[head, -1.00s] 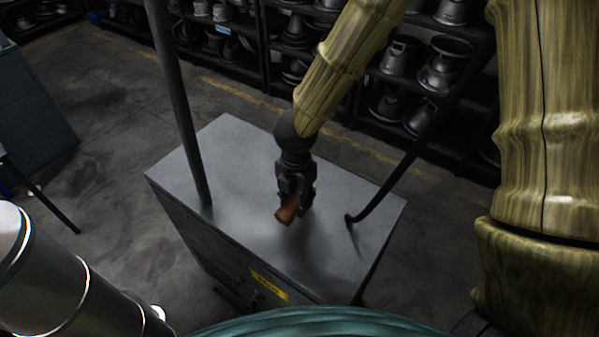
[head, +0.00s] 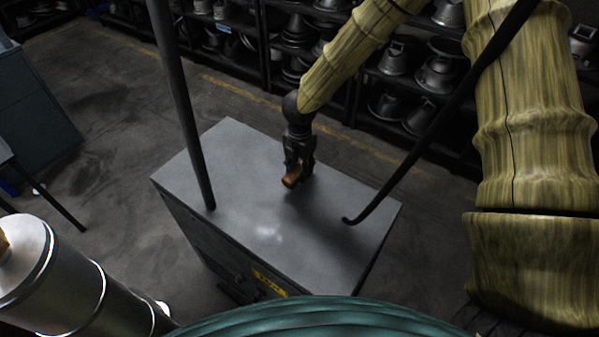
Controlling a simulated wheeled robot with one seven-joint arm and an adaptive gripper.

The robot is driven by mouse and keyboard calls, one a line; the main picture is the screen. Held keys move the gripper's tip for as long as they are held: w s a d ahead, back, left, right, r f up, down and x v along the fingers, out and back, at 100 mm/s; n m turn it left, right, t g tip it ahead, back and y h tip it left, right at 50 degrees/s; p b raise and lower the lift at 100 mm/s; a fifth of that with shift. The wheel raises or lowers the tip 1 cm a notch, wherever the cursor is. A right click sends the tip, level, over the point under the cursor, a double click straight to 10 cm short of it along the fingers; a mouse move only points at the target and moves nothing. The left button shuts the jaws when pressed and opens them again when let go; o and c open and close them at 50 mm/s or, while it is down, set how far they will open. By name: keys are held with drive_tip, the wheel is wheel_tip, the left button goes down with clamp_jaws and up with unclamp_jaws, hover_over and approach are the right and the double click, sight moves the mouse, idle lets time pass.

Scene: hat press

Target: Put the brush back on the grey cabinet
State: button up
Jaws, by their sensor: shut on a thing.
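The brush (head: 291,180) shows as a small brown wooden piece between the fingers of my gripper (head: 297,172). My gripper is shut on it and points down over the top of the grey cabinet (head: 240,160). Most of the brush is hidden by the fingers. I cannot tell for sure whether the brush touches the cabinet top; a soft shadow lies on the top to its right.
A dark upright pole (head: 183,110) stands at the cabinet's left part, and a slanted dark rod (head: 420,145) ends over its right part. Shelves with metal hat moulds (head: 437,72) line the back. A metal cylinder (head: 60,275) is at the lower left. The cabinet top is otherwise clear.

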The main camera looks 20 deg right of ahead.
sight(300, 167)
drive_tip(key=shift+f+p, duration=0.45)
drive_tip(key=shift+f, duration=0.95)
drive_tip(key=shift+f, duration=0.2)
drive_tip(key=o, duration=0.9)
drive_tip(key=shift+r, duration=0.15)
wheel_tip(300, 167, up, 12)
drive_tip(key=shift+r+b, duration=0.1)
drive_tip(key=shift+b, duration=1)
